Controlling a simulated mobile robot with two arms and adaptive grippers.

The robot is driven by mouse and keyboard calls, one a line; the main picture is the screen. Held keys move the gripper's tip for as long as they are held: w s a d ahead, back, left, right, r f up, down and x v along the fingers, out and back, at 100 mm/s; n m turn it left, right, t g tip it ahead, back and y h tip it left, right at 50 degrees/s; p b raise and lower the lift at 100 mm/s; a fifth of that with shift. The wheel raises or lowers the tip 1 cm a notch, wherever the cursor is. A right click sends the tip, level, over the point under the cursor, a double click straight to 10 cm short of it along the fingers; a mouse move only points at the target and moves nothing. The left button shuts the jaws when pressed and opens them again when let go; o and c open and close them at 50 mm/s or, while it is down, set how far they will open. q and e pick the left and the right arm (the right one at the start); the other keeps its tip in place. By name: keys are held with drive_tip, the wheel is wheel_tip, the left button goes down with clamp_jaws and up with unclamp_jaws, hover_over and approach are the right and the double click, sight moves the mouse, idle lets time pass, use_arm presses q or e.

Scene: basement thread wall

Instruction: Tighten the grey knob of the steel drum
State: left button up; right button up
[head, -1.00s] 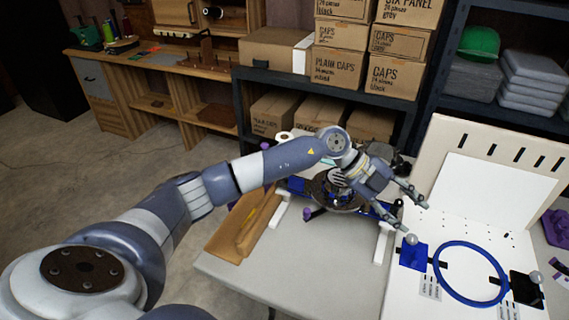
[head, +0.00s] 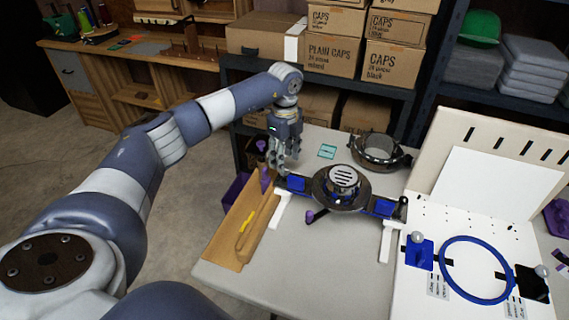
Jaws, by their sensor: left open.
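A round steel drum (head: 342,183) with a slotted grey top sits on a blue-and-black bar with white feet on the table. I cannot clearly make out its grey knob. A purple-ended handle (head: 313,215) sticks out at its front left. My left gripper (head: 281,170) points down, open, near the left end of the bar, close beside a purple-topped upright part (head: 262,148). I cannot tell whether it touches either. The drum is in full view and apart from the gripper. My right gripper is not in view.
A dark round frame (head: 378,150) lies behind the drum. A cardboard tray (head: 228,240) with a yellow item lies at the table's left edge. A white board (head: 470,235) with a blue hoop (head: 474,300) and grey balls stands right. The front table (head: 300,270) is clear.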

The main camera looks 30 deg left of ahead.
use_arm(q)
wheel_tip(320, 180, down, 3)
drive_tip(key=shift+a+r, duration=0.1)
drive_tip(key=shift+f, duration=0.6)
drive_tip(key=c, duration=1.1)
drive_tip(key=shift+o, duration=0.3)
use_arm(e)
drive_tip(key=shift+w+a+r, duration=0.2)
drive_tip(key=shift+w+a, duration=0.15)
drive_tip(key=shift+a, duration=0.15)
